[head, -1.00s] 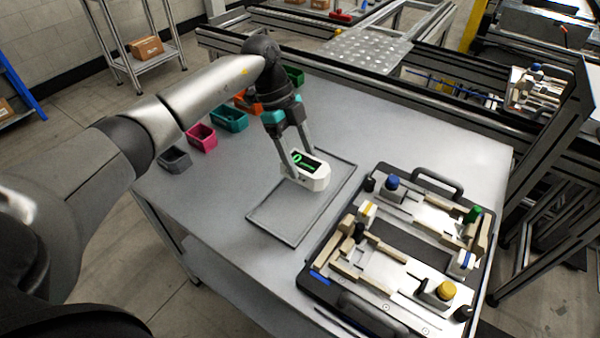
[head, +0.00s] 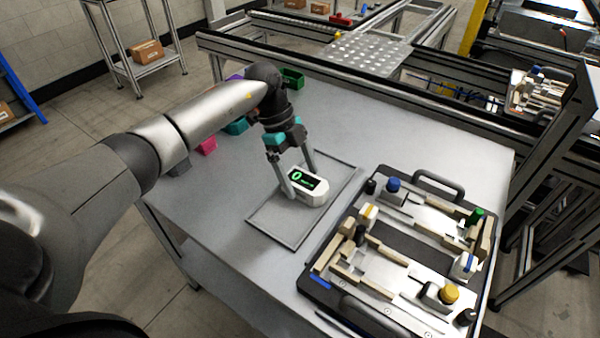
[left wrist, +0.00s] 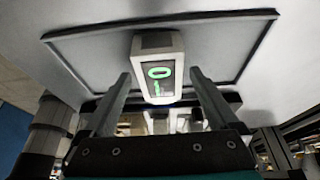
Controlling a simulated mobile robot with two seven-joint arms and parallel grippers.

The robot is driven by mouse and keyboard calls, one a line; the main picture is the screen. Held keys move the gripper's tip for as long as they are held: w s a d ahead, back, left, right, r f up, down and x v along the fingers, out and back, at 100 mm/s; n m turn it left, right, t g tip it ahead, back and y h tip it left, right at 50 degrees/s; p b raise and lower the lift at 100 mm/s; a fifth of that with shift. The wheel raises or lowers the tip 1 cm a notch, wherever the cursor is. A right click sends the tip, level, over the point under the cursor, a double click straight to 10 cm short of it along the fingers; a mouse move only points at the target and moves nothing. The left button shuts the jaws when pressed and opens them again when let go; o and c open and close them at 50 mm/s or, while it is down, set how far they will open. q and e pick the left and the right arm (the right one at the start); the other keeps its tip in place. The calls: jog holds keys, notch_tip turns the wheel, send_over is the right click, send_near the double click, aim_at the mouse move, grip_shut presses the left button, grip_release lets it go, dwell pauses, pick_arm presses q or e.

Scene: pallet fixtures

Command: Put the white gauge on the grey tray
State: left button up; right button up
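The white gauge (head: 310,195), with a dark screen and green marks, sits on the grey tray (head: 275,228), toward its middle. My left gripper (head: 301,184) is just above it, with one finger on each side. In the left wrist view the gauge (left wrist: 158,42) lies between and just beyond the fingertips (left wrist: 160,75), with narrow gaps on both sides, so the fingers look open. The tray's dark rim (left wrist: 165,22) shows around it there. My right gripper is not in view.
A black-handled fixture pallet (head: 318,283) with blocks and coloured knobs stands right of the tray. Small coloured bins, including a green one (head: 292,79) and a pink one (head: 207,146), stand behind my left arm. The table (head: 225,200) is clear left of the tray.

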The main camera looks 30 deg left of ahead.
pick_arm(q)
jog(key=p+v, duration=0.1)
jog(key=v, duration=1.1)
jog(key=shift+p, duration=0.35)
jog(key=shift+r, duration=0.1)
